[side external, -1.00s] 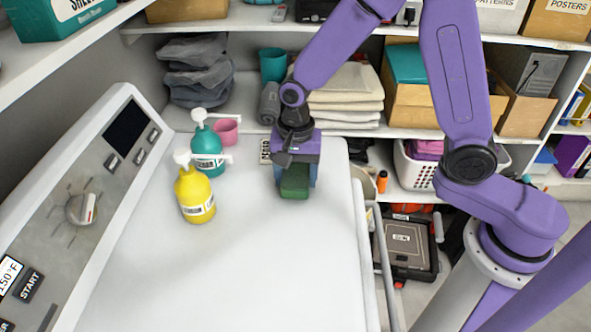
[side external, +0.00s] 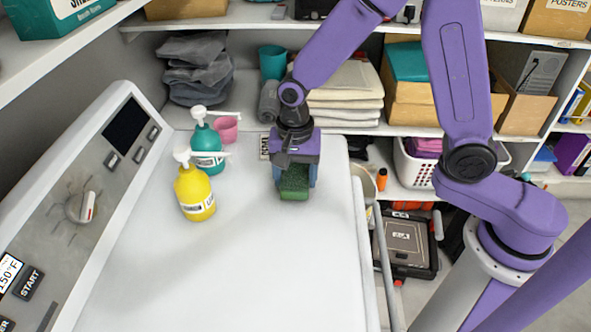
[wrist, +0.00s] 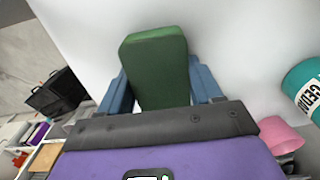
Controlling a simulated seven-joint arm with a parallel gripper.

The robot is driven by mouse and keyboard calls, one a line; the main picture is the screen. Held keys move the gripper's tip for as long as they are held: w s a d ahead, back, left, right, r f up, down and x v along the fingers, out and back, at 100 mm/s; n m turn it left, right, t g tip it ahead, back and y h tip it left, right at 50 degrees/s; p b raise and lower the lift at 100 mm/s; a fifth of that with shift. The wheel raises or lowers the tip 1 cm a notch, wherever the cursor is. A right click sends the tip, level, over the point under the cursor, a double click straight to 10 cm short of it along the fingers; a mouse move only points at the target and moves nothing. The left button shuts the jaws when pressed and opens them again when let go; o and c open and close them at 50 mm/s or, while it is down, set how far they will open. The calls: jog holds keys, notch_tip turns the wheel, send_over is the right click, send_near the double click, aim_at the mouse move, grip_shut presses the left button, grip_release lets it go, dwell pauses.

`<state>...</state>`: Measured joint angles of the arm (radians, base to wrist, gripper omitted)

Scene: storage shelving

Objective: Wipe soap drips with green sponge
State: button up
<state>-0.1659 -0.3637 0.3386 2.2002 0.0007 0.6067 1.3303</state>
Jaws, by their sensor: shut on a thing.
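My gripper (side external: 294,178) is shut on the green sponge (side external: 295,188), at the right rear part of the white machine top (side external: 270,260). In the wrist view the sponge (wrist: 158,60) sits between the two blue fingers of my gripper (wrist: 163,88). Its far end sticks out past the fingers over the white surface. I cannot tell whether the sponge touches the surface. A yellow pump bottle (side external: 194,190) and a teal pump bottle (side external: 207,148) stand upright to the left of the gripper. I make out no soap drips on the white top.
A pink cup (side external: 226,130) stands behind the teal bottle. A slanted control panel (side external: 95,190) borders the top's left side. Shelves behind hold folded towels (side external: 345,95), grey cloths (side external: 197,70) and a teal cup (side external: 272,64). The front of the white top is clear.

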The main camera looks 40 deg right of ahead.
jog(key=shift+r, duration=3.8)
